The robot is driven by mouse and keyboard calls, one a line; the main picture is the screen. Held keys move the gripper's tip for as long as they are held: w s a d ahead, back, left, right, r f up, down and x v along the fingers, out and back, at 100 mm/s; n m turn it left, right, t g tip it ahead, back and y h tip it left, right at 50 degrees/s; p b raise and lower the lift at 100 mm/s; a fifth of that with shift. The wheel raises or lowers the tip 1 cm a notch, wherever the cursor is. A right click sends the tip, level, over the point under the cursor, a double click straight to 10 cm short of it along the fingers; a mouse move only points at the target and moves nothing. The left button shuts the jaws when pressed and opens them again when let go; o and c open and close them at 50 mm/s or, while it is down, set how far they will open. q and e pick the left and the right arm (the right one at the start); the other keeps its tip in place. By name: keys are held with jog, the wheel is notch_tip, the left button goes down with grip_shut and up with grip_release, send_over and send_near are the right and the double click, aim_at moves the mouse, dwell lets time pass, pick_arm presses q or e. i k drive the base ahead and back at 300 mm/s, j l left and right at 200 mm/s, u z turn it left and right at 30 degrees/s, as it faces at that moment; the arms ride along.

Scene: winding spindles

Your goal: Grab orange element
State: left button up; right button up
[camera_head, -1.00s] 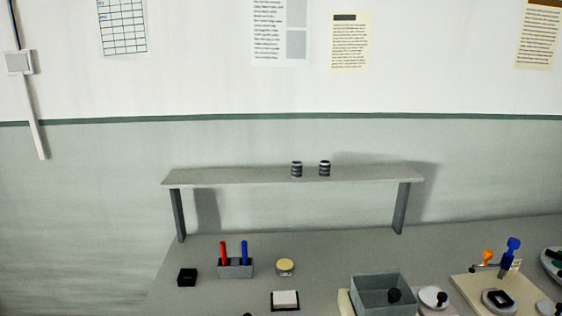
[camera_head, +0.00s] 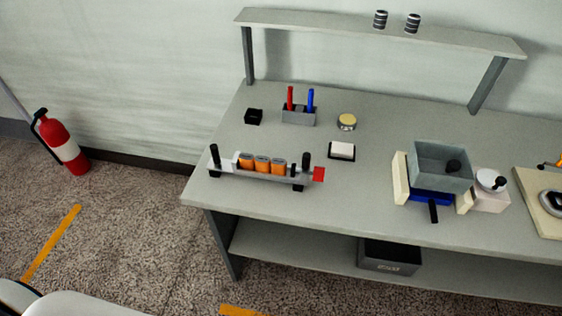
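Several orange elements (camera_head: 262,164) sit side by side in a grey rack (camera_head: 232,174) near the front left of the table. The rack has black posts at its ends and a red block at its right end. Neither of my grippers shows in the head view. An orange piece (camera_head: 558,164) also shows at the right edge, partly cut off.
The grey table (camera_head: 370,200) has a raised shelf (camera_head: 330,24) at the back. A holder (camera_head: 298,117) with a red and a blue stick stands behind the rack. A grey box (camera_head: 440,180) stands to the right. A fire extinguisher (camera_head: 62,142) stands on the floor at left.

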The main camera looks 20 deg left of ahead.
aim_at(279, 166)
jog(key=j+z, duration=0.1)
jog(key=z, duration=0.4)
jog(key=j+z, duration=0.1)
jog(key=z, duration=0.35)
jog(key=j+z, duration=0.1)
jog(key=z, duration=0.4)
jog(key=k+j+z, duration=0.2)
jog(key=j+z, duration=0.2)
jog(key=j, duration=0.2)
jog(key=k+j+z, duration=0.35)
jog(key=j, duration=0.15)
jog(key=k+j+z, duration=0.4)
jog(key=i+j, duration=0.05)
jog(key=i, duration=0.05)
